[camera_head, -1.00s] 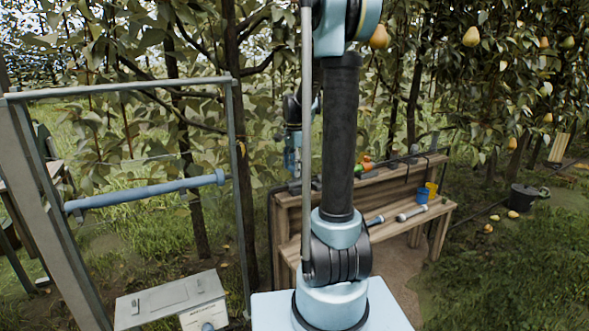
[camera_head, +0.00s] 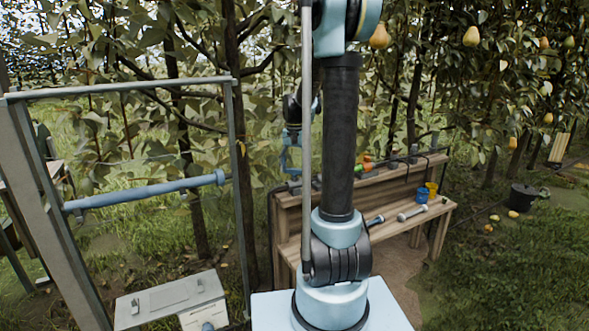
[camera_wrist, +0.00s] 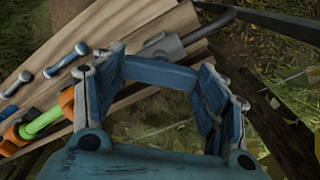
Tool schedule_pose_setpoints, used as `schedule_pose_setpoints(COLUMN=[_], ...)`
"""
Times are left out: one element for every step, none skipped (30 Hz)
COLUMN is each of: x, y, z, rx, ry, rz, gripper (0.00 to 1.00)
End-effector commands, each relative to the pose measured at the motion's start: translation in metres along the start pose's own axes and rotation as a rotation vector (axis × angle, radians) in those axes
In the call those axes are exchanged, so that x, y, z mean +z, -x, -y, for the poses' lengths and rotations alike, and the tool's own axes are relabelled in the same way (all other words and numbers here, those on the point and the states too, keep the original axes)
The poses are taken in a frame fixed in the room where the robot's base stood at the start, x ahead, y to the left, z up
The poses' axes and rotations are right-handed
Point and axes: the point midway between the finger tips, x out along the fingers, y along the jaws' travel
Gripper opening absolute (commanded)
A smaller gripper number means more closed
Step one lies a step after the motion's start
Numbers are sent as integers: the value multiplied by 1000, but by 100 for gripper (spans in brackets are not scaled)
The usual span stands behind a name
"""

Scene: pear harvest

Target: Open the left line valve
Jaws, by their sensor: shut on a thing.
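My gripper (camera_wrist: 158,78) shows large in the wrist view, with its two blue fingers well apart. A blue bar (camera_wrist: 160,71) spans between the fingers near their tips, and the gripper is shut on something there. I take it for the left line valve's handle, but the picture does not make this certain. A grey fitting (camera_wrist: 165,46) with a dark hose lies just beyond it. In the head view my gripper (camera_head: 291,168) points down at the left end of the bench's back rail, partly behind my arm. The valve body is mostly hidden there.
An orange and green fitting (camera_wrist: 42,121) lies left of the gripper in the wrist view. The wooden bench (camera_head: 425,220) carries metal tools and blue and yellow cups. A metal frame with a blue bar (camera_head: 145,192) stands at the left. A black bucket (camera_head: 523,197) stands on the grass.

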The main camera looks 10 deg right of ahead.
Motion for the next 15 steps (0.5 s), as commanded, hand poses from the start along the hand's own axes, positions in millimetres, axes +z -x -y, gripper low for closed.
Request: schedule_pose_setpoints(x=[-2,-2,-2,-2,-2,-2,-2,-2,-2,-2,-2,-2,-2,-2,-2], y=[1,1,1,1,1,1,1,1,1,1,1,1,1,1,1], z=[1,1,1,1,1,1,1,1,1,1,1,1,1,1,1], rx=[-3,-3,-3,-2,-2,-2,-2,-2,-2,-2,-2,-2,-2,-2,-2], ry=[42,71,109,137,166,204,232,260,298,326,353,389,414,439,472], rz=[-3,-3,-3,-3,-3,-3,-3,-4,-4,-4,-4,-4,-4,-4,-4], gripper=[43,43,43,43,43,43,43,43,43,43,43,43,43,43,43])
